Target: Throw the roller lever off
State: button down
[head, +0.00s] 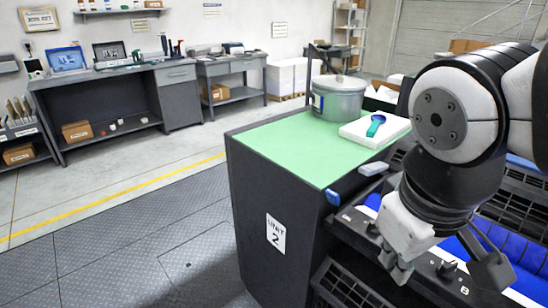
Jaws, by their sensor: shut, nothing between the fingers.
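A cabinet (275,215) with a green top and a "UNIT 2" label stands at the centre. On its right side are a dark panel with small knobs (372,228), a small blue handle (333,197) and a pale grey handle (373,168). I cannot tell which of these is the roller lever. Blue rollers or ribbed blue surfaces (510,245) show behind my arm at the right. My gripper (401,272) is shut and empty, pointing down over the dark panel, right of and below the blue handle. Whether it touches the panel is unclear. My arm hides part of the panel.
A lidded metal pot (338,98) and a white block with a teal scoop (376,125) sit on the green top. Black crates or grilles stand at right and below. Workbenches (120,100) line the far wall. The floor at left is clear.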

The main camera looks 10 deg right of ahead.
jog(key=w+a+f+n+h+b, duration=0.1)
jog(key=w+f+n+h+b, duration=0.15)
jog(key=w+n, duration=0.3)
jog(key=w+f+n+h+b, duration=0.1)
jog(key=w+f+n+h, duration=0.25)
jog(key=n, duration=0.25)
jog(key=w+a+f+n+t+h+b, duration=0.2)
jog(key=w+a+f+n+t, duration=0.3)
jog(key=w+a+n, duration=0.5)
jog(key=shift+w+a+f+h+b, duration=0.15)
jog(key=shift+w+a+h+b, duration=0.25)
jog(key=shift+a+h, duration=0.4)
jog(key=b, duration=0.1)
send_near(335, 208)
notch_tip(335, 208, down, 2)
jog(key=w, duration=0.1)
jog(key=shift+w+d+r, duration=0.35)
jog(key=shift+w+d, duration=0.15)
jog(key=shift+d, duration=0.1)
jog(key=shift+w+d+r, duration=0.35)
jog(key=shift+w+d, duration=0.1)
jog(key=shift+d, duration=0.2)
jog(key=shift+d+r+p, duration=0.1)
jog(key=shift+r+p, duration=0.05)
jog(key=shift+p, duration=0.3)
